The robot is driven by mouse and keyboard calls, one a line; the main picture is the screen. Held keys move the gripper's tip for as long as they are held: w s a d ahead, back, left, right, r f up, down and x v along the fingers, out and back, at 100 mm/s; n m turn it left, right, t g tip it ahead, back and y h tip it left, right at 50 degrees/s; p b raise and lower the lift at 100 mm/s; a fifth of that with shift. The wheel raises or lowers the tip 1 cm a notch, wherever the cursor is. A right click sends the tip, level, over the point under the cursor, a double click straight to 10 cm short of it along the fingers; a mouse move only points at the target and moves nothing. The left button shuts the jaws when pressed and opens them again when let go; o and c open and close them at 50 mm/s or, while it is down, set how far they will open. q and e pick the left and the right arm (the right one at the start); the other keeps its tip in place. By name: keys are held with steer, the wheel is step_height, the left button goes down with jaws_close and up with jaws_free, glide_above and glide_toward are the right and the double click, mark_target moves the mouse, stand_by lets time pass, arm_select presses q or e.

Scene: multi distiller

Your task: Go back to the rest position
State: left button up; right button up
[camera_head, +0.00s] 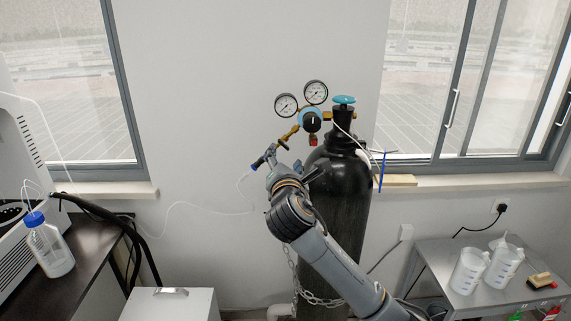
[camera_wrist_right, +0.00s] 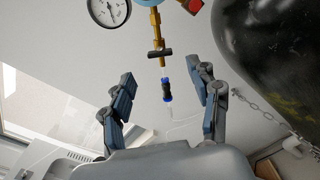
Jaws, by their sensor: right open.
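My right gripper (camera_head: 276,160) is raised in front of the black gas cylinder (camera_head: 345,205), just below its regulator. In the right wrist view, the right gripper (camera_wrist_right: 165,105) is open, with its two fingers spread apart. Between them, with a gap on each side, shows a blue-ended hose fitting (camera_wrist_right: 166,91), below the brass outlet with a dark valve handle (camera_wrist_right: 160,52). In the head view, the blue fitting (camera_head: 258,163) is close to the fingertips. My left gripper is in neither view.
The regulator has two round gauges (camera_head: 286,105). A chain (camera_head: 318,299) runs around the cylinder. A thin white hose (camera_head: 190,205) crosses to a dark bench (camera_head: 85,262) with a blue-capped bottle (camera_head: 50,250). A grey table (camera_head: 455,292) with beakers stands at right.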

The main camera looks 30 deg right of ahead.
steer(key=shift+v, duration=1.1)
step_height(320, 180, down, 27)
steer(key=w+a+m+g+y, duration=0.1)
steer(key=w+m+g+y, duration=0.2)
steer(key=g+y, duration=0.1)
steer(key=s+a+f+m+g+y, duration=0.15)
steer(key=s+f, duration=0.35)
steer(key=f, duration=0.7)
steer(key=s+a+f+m+g+y, duration=0.1)
steer(key=s+f+m+g, duration=0.2)
steer(key=f, duration=0.8)
steer(key=s+a+f+m+g+y+b, duration=0.1)
steer(key=s+a+f+m+g, duration=0.2)
steer(key=s+f, duration=1.05)
steer(key=s+a+f+m+g+y, duration=0.1)
steer(key=s+a+f+m, duration=0.35)
steer(key=s+f, duration=0.9)
steer(key=s+a+m+g, duration=0.1)
steer(key=s+m, duration=0.1)
steer(key=s, duration=0.7)
steer(key=s+a+f+m+g, duration=0.1)
steer(key=s+m, duration=0.2)
steer(key=s, duration=0.7)
steer(key=shift+s+a+y, duration=0.3)
steer(key=shift+y, duration=0.05)
